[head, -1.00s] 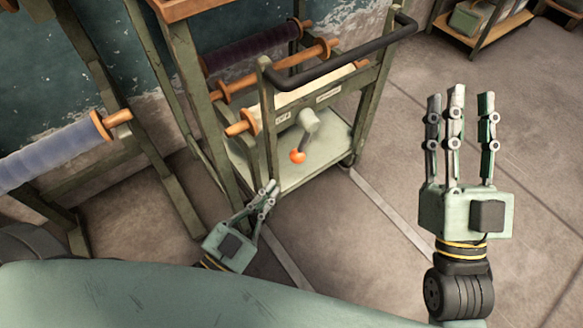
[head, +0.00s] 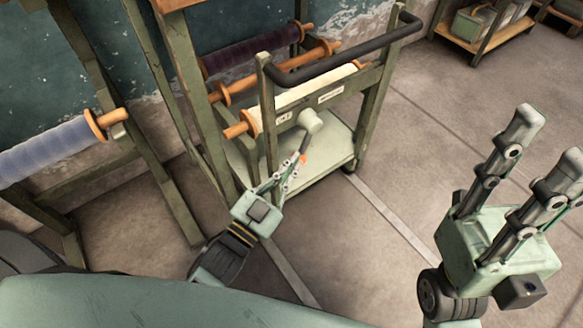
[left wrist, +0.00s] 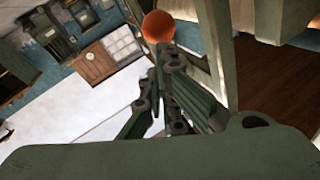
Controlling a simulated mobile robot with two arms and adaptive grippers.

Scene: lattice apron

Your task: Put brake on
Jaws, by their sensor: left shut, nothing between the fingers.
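The brake lever (head: 304,145) hangs down from a pale hub (head: 311,121) on the side of the green cart. In the left wrist view the whole round knob (left wrist: 158,26) shows just beyond the fingertips. My left gripper (head: 290,168) is shut and empty, with its tips close to the knob; I cannot tell whether they touch. My right gripper (head: 550,150) is open and empty at the right, well away from the cart, with its fingers pointing up.
The cart has a black push handle (head: 345,50), a pale lower shelf (head: 325,165) and small labels (head: 331,93) too small to read. Rolls on orange spindles (head: 60,148) stand left and behind. A low shelf (head: 475,35) is at the back right. Floor right of the cart is clear.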

